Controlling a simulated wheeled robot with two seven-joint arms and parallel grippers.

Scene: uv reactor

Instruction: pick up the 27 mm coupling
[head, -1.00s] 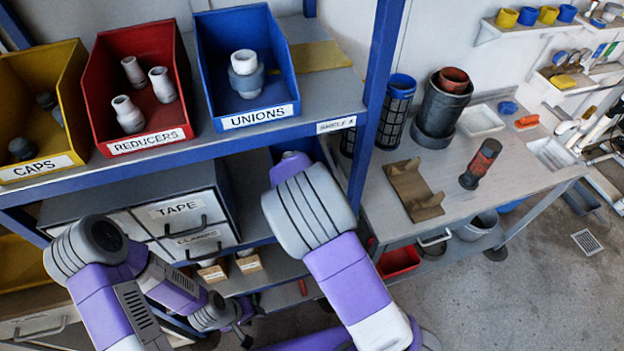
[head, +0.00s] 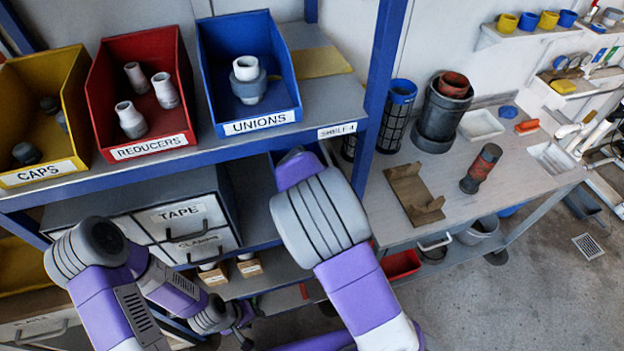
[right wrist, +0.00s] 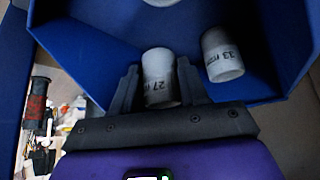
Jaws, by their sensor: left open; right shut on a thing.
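The 27 mm coupling (right wrist: 160,90) is a white tube marked "27" in the right wrist view. It stands between the two dark fingers of my right gripper (right wrist: 157,72), which is shut on it. It is still within the blue bin (right wrist: 85,42); whether it touches the bin floor I cannot tell. A second white coupling marked "33" (right wrist: 222,56) lies to the right, apart from the fingers. In the head view my right arm hides the right gripper and its coupling. My left gripper (head: 245,336) is open and empty, low in the head view.
Yellow caps (head: 38,176), red reducers (head: 150,146) and blue unions (head: 258,122) bins stand on the shelf above. A blue shelf post (head: 378,95) rises right of my right arm. A workbench (head: 470,210) with a brown cradle (head: 414,194) lies beyond it.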

